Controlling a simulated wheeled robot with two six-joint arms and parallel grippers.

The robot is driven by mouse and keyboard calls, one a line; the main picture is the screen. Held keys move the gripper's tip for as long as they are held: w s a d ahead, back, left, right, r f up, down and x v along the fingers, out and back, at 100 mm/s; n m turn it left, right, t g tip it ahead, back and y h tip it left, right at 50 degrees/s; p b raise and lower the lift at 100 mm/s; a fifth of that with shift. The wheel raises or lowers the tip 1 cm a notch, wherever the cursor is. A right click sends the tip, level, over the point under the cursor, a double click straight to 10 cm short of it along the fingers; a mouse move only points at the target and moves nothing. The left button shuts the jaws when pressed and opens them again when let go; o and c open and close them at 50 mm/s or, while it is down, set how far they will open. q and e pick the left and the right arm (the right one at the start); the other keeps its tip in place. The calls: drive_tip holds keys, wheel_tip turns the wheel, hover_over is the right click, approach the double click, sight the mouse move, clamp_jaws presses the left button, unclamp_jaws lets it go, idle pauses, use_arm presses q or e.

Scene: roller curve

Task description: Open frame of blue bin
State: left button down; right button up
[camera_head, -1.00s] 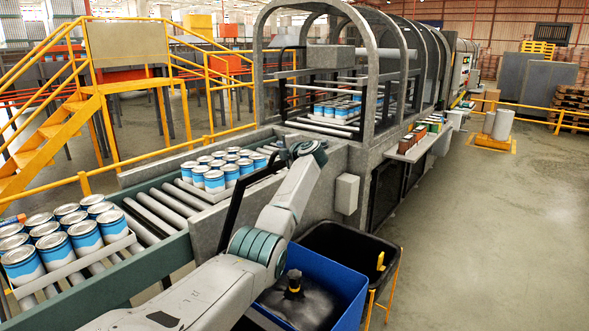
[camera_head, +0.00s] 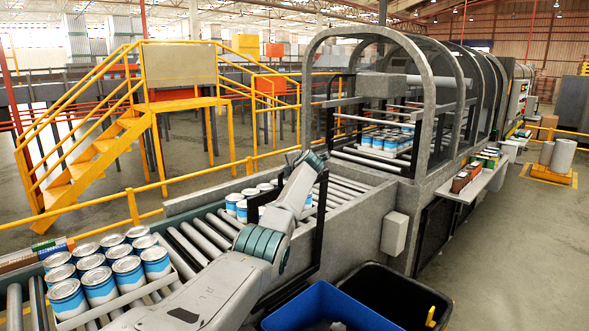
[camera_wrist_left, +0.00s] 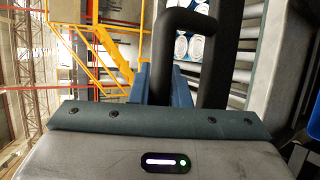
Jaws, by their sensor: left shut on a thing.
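The blue bin (camera_head: 300,308) stands at the bottom of the head view beside the conveyor, cut off by the lower edge. A black frame (camera_head: 322,215) stands upright at the conveyor's near side above it, partly hidden behind my left arm. In the left wrist view, a curved black handle (camera_wrist_left: 187,22) joins a dark upright bar (camera_wrist_left: 218,60). My left gripper (camera_wrist_left: 158,85) is shut on this handle, with its blue-grey fingers beside it. In the head view my arm's wrist covers the grip. My right gripper is not in view.
A black bin (camera_head: 395,300) stands right of the blue bin. White-and-blue cans (camera_head: 100,275) stand in a tray on the rollers, with more cans (camera_head: 240,205) behind my arm. A grey arched tunnel (camera_head: 400,120) spans the line. Open floor (camera_head: 530,250) lies to the right.

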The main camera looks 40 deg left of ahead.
use_arm(q)
drive_tip(key=shift+s+f, duration=0.1)
drive_tip(key=shift+f, duration=0.5)
drive_tip(key=c, duration=1.5)
unclamp_jaws()
drive_tip(key=shift+a, duration=0.1)
drive_tip(key=shift+o, duration=0.7)
drive_tip(key=shift+a, duration=0.2)
drive_tip(key=shift+d+r, duration=0.1)
drive_tip(key=shift+r, duration=0.05)
drive_tip(key=shift+d, duration=0.1)
drive_tip(key=shift+s+d+r+b, duration=0.1)
drive_tip(key=shift+d+r+b, duration=0.1)
drive_tip(key=shift+d+b, duration=0.2)
drive_tip(key=b+v, duration=0.4)
drive_tip(key=v, duration=0.6)
drive_tip(key=shift+a, duration=0.15)
